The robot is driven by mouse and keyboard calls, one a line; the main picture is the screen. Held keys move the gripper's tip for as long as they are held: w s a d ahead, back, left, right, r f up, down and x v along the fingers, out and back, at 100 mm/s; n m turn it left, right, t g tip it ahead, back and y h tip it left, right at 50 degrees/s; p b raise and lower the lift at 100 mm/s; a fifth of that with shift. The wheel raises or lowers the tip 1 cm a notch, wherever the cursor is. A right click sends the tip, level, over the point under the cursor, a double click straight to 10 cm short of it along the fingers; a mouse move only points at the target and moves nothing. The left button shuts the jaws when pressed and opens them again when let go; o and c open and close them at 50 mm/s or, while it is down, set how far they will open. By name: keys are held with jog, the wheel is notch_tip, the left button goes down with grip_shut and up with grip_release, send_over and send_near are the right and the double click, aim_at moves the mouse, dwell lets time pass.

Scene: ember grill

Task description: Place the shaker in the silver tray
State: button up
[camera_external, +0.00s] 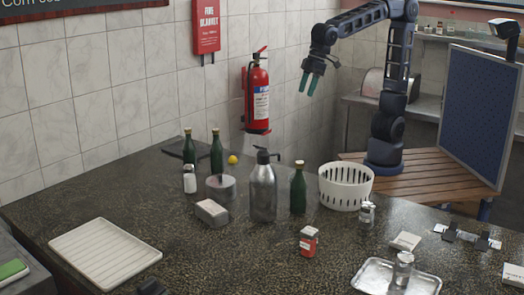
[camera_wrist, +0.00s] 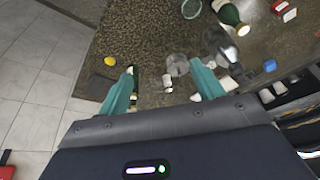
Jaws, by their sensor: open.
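The silver tray (camera_external: 373,277) lies at the front right of the dark counter in the external view. A metal-capped shaker-like jar (camera_external: 402,271) stands in it. A white shaker with a metal cap (camera_external: 189,179) stands at the back left by the green bottles. I cannot tell which of these the task means. My gripper (camera_external: 307,88) is open and empty, high above the counter's back, well away from all of them. Its two teal fingers show apart in the wrist view (camera_wrist: 163,68).
A white basket (camera_external: 345,187), a metal pump bottle (camera_external: 263,190) and a green bottle (camera_external: 298,188) stand mid-counter. A red-labelled container (camera_external: 308,241) is nearer the front. A white ribbed tray (camera_external: 105,255) lies front left. A fire extinguisher (camera_external: 257,95) hangs behind.

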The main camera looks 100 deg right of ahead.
jog(key=s+d+f, duration=0.3)
jog(key=s+d, duration=0.7)
jog(key=s, duration=0.1)
jog(key=s+d+f+m+h, duration=0.1)
jog(key=s+d+f, duration=0.3)
jog(key=s+d, duration=0.6)
jog(key=shift+s+d+t, duration=0.35)
jog(key=shift+d+t, duration=0.05)
jog(key=shift+d, duration=0.1)
